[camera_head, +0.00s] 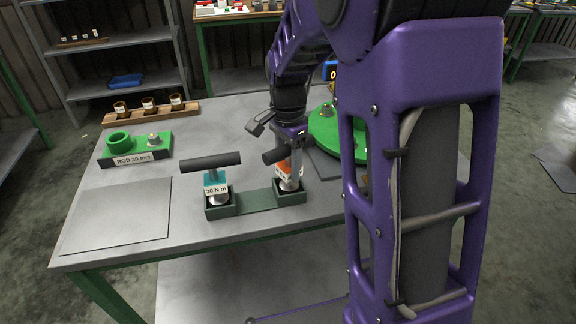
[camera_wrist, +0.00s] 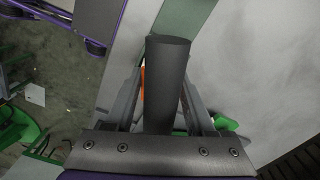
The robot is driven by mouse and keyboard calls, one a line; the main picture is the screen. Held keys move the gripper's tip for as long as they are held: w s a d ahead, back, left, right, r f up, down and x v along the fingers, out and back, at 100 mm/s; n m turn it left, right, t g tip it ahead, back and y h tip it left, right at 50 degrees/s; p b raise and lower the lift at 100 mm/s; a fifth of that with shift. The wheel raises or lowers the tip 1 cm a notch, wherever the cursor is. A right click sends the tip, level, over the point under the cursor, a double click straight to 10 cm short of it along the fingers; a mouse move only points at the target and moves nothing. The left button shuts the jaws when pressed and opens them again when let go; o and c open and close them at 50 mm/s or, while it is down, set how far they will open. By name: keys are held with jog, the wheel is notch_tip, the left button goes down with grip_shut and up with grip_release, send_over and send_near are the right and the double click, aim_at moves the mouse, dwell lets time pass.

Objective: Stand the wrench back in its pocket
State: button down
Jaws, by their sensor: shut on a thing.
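The wrench with an orange body (camera_head: 284,169) is upright at the right pocket (camera_head: 291,197) of the green holder. Its silver lower end is at or inside the pocket mouth; I cannot tell how deep it sits. My gripper (camera_head: 291,148) is shut on this wrench from above, below its dark bar handle. In the wrist view the dark handle (camera_wrist: 167,75) fills the middle between my two fingers, with a bit of orange behind it. A teal wrench (camera_head: 215,182) labelled 30 N m stands upright in the left pocket (camera_head: 219,209).
A green block (camera_head: 122,153) labelled ROD 30 mm and a wooden rack (camera_head: 150,112) with several small pieces stand at the back left. A grey plate (camera_head: 118,215) lies front left. A green round fixture (camera_head: 329,128) is behind my arm.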

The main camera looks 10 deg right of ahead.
jog(key=shift+f, duration=0.15)
jog(key=shift+c, duration=1.2)
grip_release()
notch_tip(320, 180, up, 12)
jog(key=shift+r+p, duration=0.2)
jog(key=shift+p, duration=1)
